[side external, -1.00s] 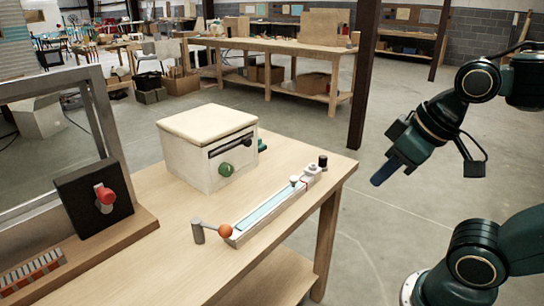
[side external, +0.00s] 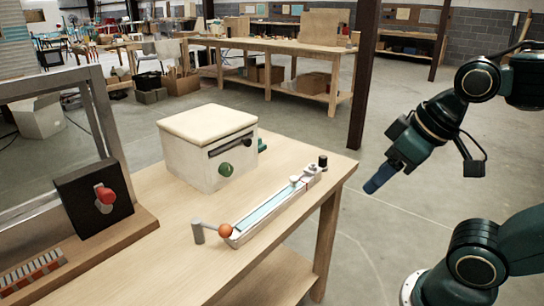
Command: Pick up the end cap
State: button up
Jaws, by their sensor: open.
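A small black cylinder (side external: 323,161) stands upright on the wooden table at the far end of a slim rail (side external: 268,208). It looks like a cap, but I cannot tell for sure that it is the end cap. A grey cylinder (side external: 198,232) stands by the rail's near end, beside an orange ball (side external: 225,231). My gripper (side external: 373,186) is open and empty. It hangs in the air off the table's right edge, to the right of and apart from the black cylinder, pointing down and left. The gap between its fingers is hard to see from this side.
A cream box (side external: 208,150) with a green knob stands behind the rail. A black panel with a red knob (side external: 104,195) and a metal frame (side external: 103,120) stand at left. A dark post (side external: 364,80) rises behind the table. The table's front middle is clear.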

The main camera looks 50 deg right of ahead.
jog(key=w+d+r+m+g, duration=0.1)
jog(key=w+d+r+m, duration=0.15)
jog(key=w, duration=0.35)
jog(key=w+d+r+m, duration=0.2)
jog(key=w+d+r, duration=0.1)
jog(key=w, duration=0.2)
jog(key=m+g, duration=0.5)
jog(key=m, duration=0.6)
send_over(323, 156)
notch_tip(323, 156, down, 16)
jog(key=r, duration=0.1)
jog(key=shift+d+f, duration=0.1)
jog(key=shift+f, duration=0.15)
jog(key=shift+f, duration=4.25)
